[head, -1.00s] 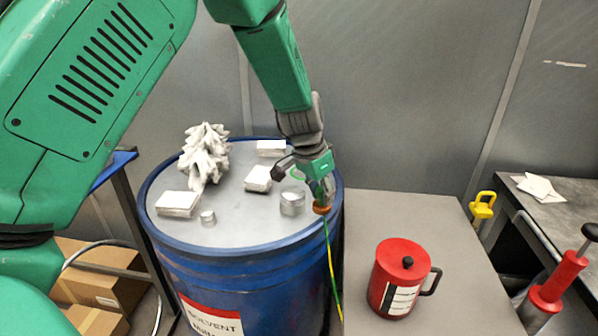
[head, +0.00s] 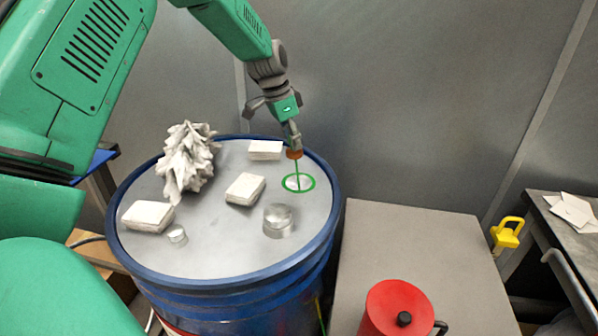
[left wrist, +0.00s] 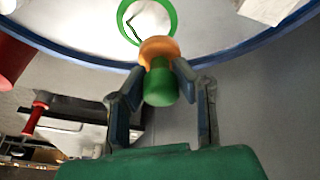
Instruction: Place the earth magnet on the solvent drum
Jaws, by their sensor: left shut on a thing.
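My left gripper (head: 294,142) is shut on the earth magnet (head: 295,154), an orange piece with a green body. The left wrist view shows the magnet (left wrist: 158,60) between both fingers (left wrist: 152,85). The gripper holds it above the far right part of the solvent drum (head: 222,258), a blue drum with a grey lid. A thin green line runs from the magnet down into the ring. My right gripper is not in view.
Right of the drum, a grey bench (head: 415,240) holds a red can (head: 385,310). A yellow padlock-shaped thing (head: 507,235) is farther right.

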